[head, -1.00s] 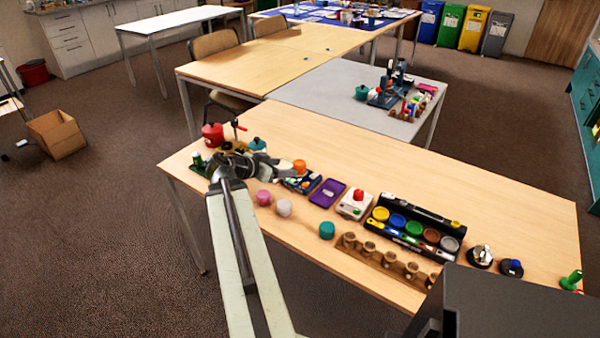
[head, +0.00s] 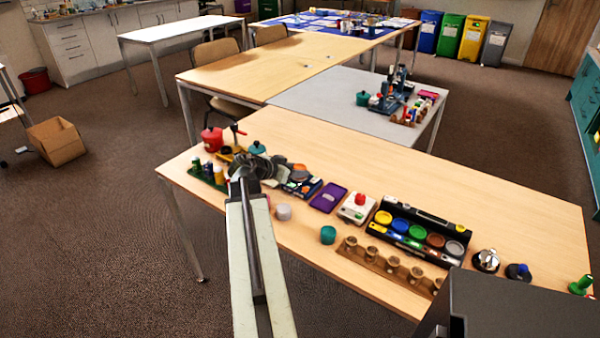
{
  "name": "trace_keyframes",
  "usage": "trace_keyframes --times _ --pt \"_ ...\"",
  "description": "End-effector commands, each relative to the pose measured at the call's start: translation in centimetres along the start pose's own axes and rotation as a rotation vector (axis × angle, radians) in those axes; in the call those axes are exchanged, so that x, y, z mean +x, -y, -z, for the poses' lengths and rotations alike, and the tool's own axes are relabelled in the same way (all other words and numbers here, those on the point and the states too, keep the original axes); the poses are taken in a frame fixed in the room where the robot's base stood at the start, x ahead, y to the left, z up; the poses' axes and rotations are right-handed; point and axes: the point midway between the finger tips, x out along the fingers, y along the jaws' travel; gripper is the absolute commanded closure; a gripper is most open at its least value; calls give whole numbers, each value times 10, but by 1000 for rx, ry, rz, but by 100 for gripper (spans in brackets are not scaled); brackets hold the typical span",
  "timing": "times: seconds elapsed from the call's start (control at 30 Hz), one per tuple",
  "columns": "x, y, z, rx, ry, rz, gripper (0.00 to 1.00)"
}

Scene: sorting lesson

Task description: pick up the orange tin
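The orange tin (head: 299,176) is on the near wooden table, by a dark tray with blue parts, left of the purple tray. Only a small patch of its orange shows. My gripper (head: 286,171) is at the tin's left side, and its dark grey end overlaps the tin in the picture. The fingers are too small and too mixed with the things behind to tell whether they are open or shut, or whether they touch the tin.
A white tin (head: 283,212) and a teal tin (head: 328,235) stand in front. The purple tray (head: 328,196), a white box with a red knob (head: 356,208) and a black paint tray (head: 381,234) lie to the right. A red pot (head: 212,139) stands at the back left.

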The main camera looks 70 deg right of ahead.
Motion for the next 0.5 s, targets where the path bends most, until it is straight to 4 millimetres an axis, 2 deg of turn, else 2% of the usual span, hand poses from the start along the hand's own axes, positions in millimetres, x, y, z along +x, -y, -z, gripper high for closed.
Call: trace_keyframes --times 0.03,0.1,0.37,0.5 --pt "0 0 0 0 0 0 80" --pt "0 0 0 0 0 0 99" --pt "0 -1 2 1 0 -1 100" --pt "-6 -1 14 1 0 -1 100"
